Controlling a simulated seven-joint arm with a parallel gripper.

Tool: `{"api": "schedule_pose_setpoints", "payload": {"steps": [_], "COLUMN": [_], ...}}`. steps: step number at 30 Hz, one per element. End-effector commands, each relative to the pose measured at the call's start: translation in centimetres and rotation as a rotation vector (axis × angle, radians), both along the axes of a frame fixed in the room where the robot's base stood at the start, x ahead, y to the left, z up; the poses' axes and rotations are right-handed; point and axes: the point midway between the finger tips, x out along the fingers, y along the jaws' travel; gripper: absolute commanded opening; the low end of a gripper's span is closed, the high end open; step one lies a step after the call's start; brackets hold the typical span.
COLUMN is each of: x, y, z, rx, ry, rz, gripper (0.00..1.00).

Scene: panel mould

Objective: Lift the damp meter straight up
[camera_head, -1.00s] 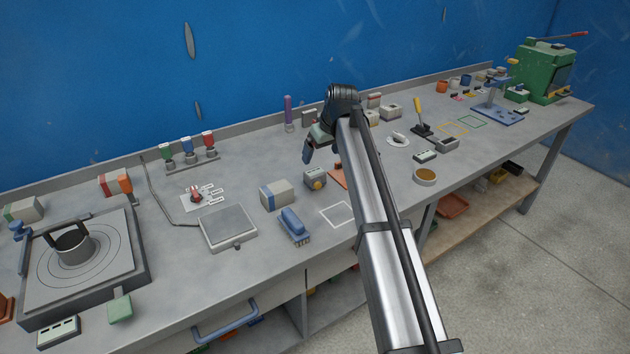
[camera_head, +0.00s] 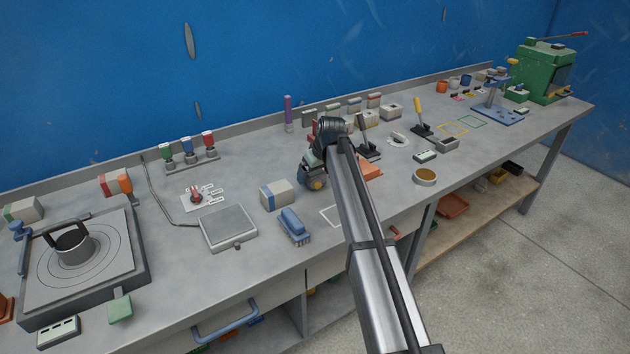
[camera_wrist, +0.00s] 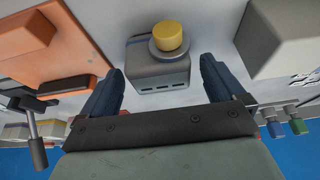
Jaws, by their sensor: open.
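In the wrist view, my gripper (camera_wrist: 163,72) is open, with one dark finger to each side of the meter. Gaps show between both fingers and the box, and nothing is held. I cannot tell how far the fingertips reach down beside it.
A grey box with a blue side (camera_head: 276,195) and a blue brush (camera_head: 294,225) stand to the left. An orange board (camera_wrist: 48,48) lies close on the other side. A white outlined square (camera_head: 329,215) on the bench in front is empty.

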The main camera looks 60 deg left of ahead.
Motion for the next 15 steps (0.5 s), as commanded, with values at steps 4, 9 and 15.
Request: {"api": "schedule_pose_setpoints", "payload": {"steps": [4, 9, 15], "x": [0.0, 0.0, 0.0], "y": [0.7, 0.8, 0.8], "z": [-1.6, -1.9, -1.9], "rx": [0.001, 0.002, 0.002], "ry": [-0.002, -0.003, -0.003], "rz": [0.000, 0.000, 0.000], "gripper": [0.96, 0.96, 0.85]}}
